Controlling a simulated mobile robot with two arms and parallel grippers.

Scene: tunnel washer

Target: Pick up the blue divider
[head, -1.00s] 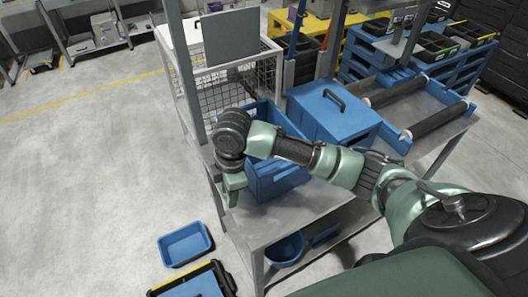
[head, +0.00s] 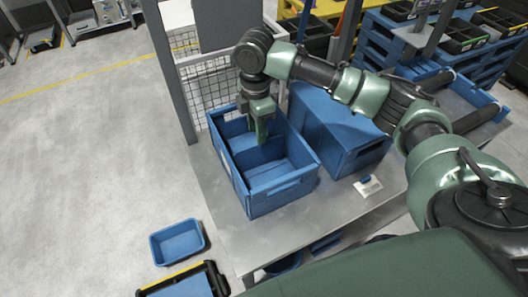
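The blue divider (head: 244,154) appears to be the panel crossing the inside of the open blue crate (head: 275,196), splitting it into two compartments. The crate stands on the grey metal table. My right gripper (head: 261,138) reaches down into the crate from above, with its green fingers at the divider's middle and hiding part of it. I cannot tell whether the fingers touch the divider or how far apart they are. My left gripper is not in view.
A blue lidded box (head: 330,130) stands close to the crate's right. A small white label card (head: 368,187) lies on the table (head: 312,212). A wire mesh cage (head: 203,88) is behind. A small blue tray (head: 177,242) sits on the floor at left.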

